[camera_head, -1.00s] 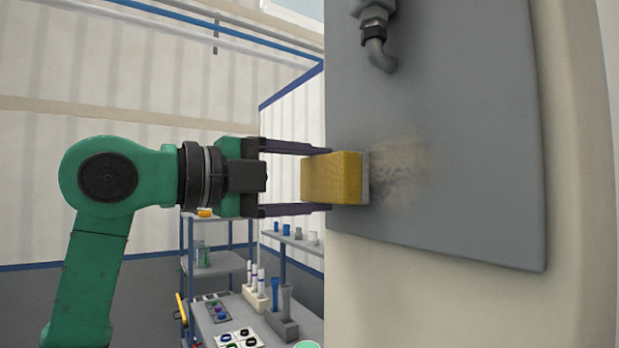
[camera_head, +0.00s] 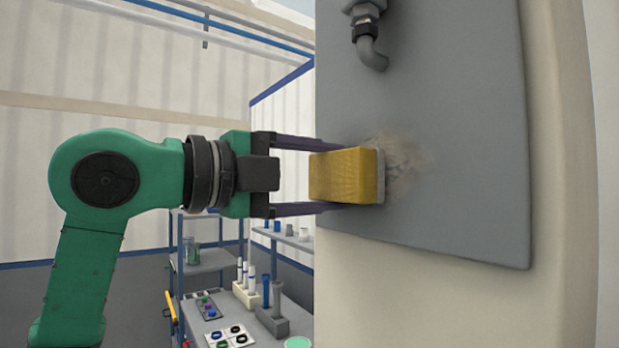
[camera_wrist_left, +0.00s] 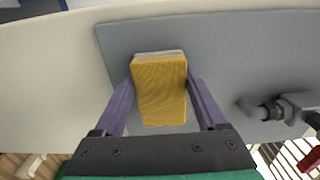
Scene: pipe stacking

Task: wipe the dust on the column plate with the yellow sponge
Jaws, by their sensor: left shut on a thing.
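The yellow sponge (camera_head: 342,176) has a grey layer on its far side and lies against, or very close to, the grey column plate (camera_head: 455,120). My left gripper (camera_head: 330,176) comes in from the left and is shut on the sponge, one finger above it and one below. The left wrist view shows the sponge (camera_wrist_left: 159,88) between the two purple fingers, in front of the plate (camera_wrist_left: 230,60). A brownish dust smudge (camera_head: 408,160) shows on the plate just right of the sponge. The sponge hides part of the plate. My right gripper is not in view.
A grey pipe elbow (camera_head: 371,52) sticks out of the plate above the sponge. It also shows in the left wrist view (camera_wrist_left: 262,110). The cream column (camera_head: 430,285) fills the right. A shelf bench (camera_head: 245,325) with racks and small parts stands behind, lower left.

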